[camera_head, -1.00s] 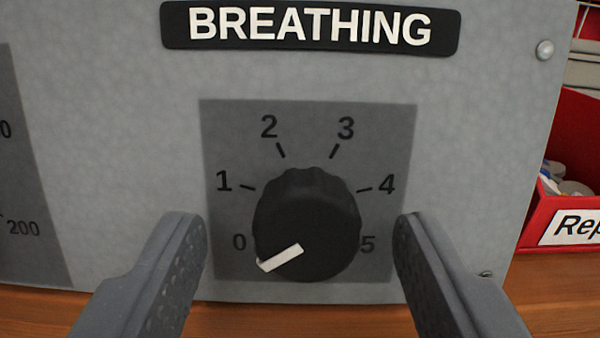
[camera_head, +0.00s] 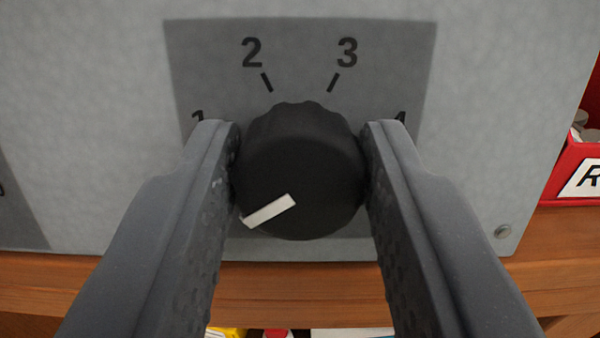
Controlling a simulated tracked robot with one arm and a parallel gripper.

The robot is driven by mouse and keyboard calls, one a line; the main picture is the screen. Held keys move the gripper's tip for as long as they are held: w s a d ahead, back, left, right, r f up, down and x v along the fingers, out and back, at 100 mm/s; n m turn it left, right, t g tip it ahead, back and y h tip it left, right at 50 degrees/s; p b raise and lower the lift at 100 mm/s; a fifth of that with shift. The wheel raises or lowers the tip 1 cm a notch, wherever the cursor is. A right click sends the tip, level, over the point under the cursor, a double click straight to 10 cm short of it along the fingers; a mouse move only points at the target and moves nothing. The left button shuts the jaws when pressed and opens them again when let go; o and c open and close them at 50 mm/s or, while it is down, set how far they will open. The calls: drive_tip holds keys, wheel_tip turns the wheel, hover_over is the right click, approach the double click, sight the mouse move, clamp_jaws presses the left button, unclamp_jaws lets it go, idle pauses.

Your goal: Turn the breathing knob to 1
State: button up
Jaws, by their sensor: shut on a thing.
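The breathing knob (camera_head: 300,160) is a black round knob on a dark grey dial plate (camera_head: 400,45) of the grey panel. Its white pointer mark (camera_head: 268,211) points to the lower left, the side where 0 stood in the earlier view. The numbers 2 and 3 show above the knob; 1 and 4 are partly covered by my fingers, and 0 and 5 are hidden. My gripper (camera_head: 301,150) is shut on the knob, with one finger against its left side and one against its right side.
The grey panel (camera_head: 90,120) stands on a wooden shelf (camera_head: 560,240). A screw head (camera_head: 502,231) sits at its lower right. A red bin (camera_head: 580,165) with a white label stands to the right. Some coloured items show below the shelf edge.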

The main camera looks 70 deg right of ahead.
drive_tip(key=shift+w+a, duration=0.1)
drive_tip(key=shift+a, duration=0.05)
drive_tip(key=m+g+b, duration=0.1)
drive_tip(key=m+b, duration=0.1)
drive_tip(key=m, duration=0.2)
drive_tip(key=m+g+b, duration=0.1)
drive_tip(key=m, duration=0.3)
drive_tip(key=shift+a+f+b, duration=0.1)
drive_tip(key=shift+b, duration=0.25)
drive_tip(key=shift+m+g+b, duration=0.3)
drive_tip(key=shift+m+b, duration=0.3)
drive_tip(key=shift+m, duration=0.7)
drive_tip(key=shift+w+m, duration=0.1)
drive_tip(key=shift+m, duration=0.2)
drive_tip(key=o, duration=1)
drive_tip(key=p+v, duration=0.1)
drive_tip(key=v, duration=1.3)
